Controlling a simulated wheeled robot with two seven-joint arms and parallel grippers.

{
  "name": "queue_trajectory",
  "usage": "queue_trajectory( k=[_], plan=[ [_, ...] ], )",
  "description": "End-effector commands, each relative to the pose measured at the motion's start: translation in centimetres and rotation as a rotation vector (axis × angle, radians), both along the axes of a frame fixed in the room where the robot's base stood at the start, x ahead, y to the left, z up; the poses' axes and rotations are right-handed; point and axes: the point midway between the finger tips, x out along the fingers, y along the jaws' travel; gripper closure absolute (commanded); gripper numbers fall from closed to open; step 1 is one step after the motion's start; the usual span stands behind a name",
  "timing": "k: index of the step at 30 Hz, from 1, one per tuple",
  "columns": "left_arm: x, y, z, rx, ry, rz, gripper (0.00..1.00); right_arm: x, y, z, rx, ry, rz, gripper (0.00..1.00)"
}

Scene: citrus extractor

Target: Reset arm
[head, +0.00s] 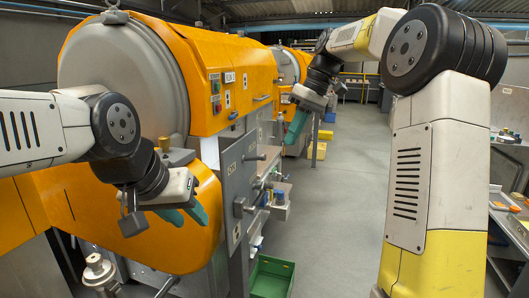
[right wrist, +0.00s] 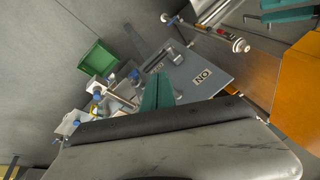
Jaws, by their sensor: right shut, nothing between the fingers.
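My left gripper (head: 193,216) hangs in front of the orange lower housing of the citrus extractor (head: 120,205). Its two teal fingers stand apart with nothing between them. Teal fingers also show at the top right of the right wrist view. My right gripper (head: 296,126) is raised beside the machine's front, near the middle of the head view. Its teal fingers point down, shut and empty. They also show together in the right wrist view (right wrist: 158,92). My right arm fills much of the head view's right side.
A green crate (head: 271,277) stands on the floor below the control side, also in the right wrist view (right wrist: 98,58). A small shelf (head: 281,204) and levers stick out from the machine. A workbench (head: 512,222) stands at far right. The grey aisle floor (head: 345,190) is open.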

Motion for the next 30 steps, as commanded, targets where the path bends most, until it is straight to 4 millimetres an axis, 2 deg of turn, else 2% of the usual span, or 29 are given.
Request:
queue_trajectory(
  k=[1, 8, 14, 18, 21, 24, 30],
  plan=[
    [0.0, 0.0, 0.0, 0.000, 0.000, 0.000, 0.64, -2.0, -0.4, 0.7, -0.022, -0.022, -0.054, 1.00],
    [0.0, 0.0, 0.0, 0.000, 0.000, 0.000, 0.64, -9.8, -2.6, 0.6, -0.081, -0.123, -0.319, 1.00],
    [0.0, 0.0, 0.0, 0.000, 0.000, 0.000, 0.64, -16.9, -4.5, -1.9, -0.078, -0.217, -0.535, 1.00],
    [0.0, 0.0, 0.0, 0.000, 0.000, 0.000, 0.64, -21.1, -5.5, -4.6, -0.051, -0.276, -0.662, 1.00],
    [0.0, 0.0, 0.0, 0.000, 0.000, 0.000, 0.64, -23.1, -5.9, -6.4, -0.029, -0.306, -0.726, 1.00],
    [0.0, 0.0, 0.0, 0.000, 0.000, 0.000, 0.64, -24.4, -6.1, -7.6, -0.011, -0.324, -0.767, 1.00],
    [0.0, 0.0, 0.0, 0.000, 0.000, 0.000, 0.64, -25.0, -6.2, -8.4, -0.002, -0.333, -0.790, 1.00]
  ],
)
